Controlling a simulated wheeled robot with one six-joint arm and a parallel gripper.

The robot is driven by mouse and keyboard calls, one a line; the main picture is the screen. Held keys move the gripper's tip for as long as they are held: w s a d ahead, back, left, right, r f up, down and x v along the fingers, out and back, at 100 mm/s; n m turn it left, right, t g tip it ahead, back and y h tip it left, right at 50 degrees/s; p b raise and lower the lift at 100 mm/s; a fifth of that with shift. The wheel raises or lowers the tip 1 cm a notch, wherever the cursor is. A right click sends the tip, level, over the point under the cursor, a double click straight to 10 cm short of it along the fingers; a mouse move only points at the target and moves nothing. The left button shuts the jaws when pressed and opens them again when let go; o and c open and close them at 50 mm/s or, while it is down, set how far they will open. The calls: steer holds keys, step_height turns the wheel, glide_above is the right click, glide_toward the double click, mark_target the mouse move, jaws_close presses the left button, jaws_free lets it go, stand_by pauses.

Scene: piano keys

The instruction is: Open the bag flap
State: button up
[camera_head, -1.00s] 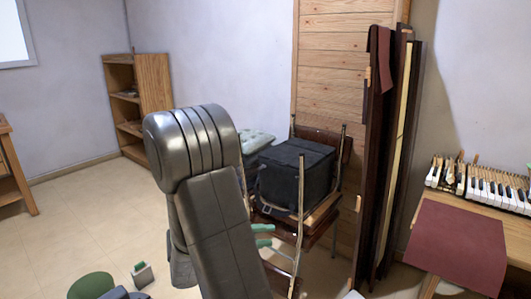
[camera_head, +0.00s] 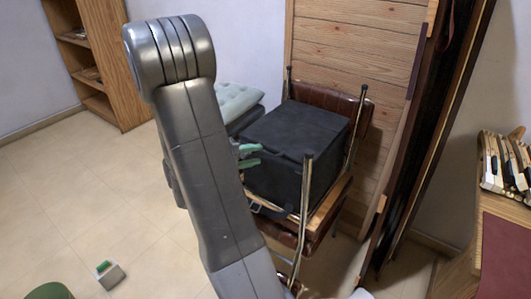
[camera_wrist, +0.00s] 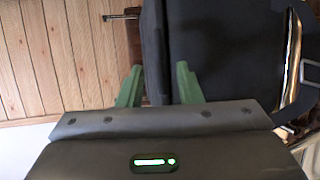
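A black fabric bag (camera_head: 300,140), box-shaped, sits on a chair; its top looks closed. In the wrist view the bag (camera_wrist: 225,50) fills the right half, with its edge running between my fingers. My gripper (camera_head: 249,156) is at the left side of the bag, close to its upper part. In the wrist view my gripper (camera_wrist: 158,86) has its two green fingers apart, with nothing seen held. The right finger overlaps the bag and the left one overlaps the wood panelling; I cannot tell whether either touches.
The chair's metal leg (camera_head: 305,200) stands upright in front of the bag. A grey cushion (camera_head: 236,100) lies behind my arm. Wood panelling (camera_head: 350,50) and dark boards (camera_head: 435,130) stand behind and right. A small box (camera_head: 110,275) is on the open floor at left.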

mark_target(264, 153)
steer(key=shift+x, duration=2.4)
jaws_close()
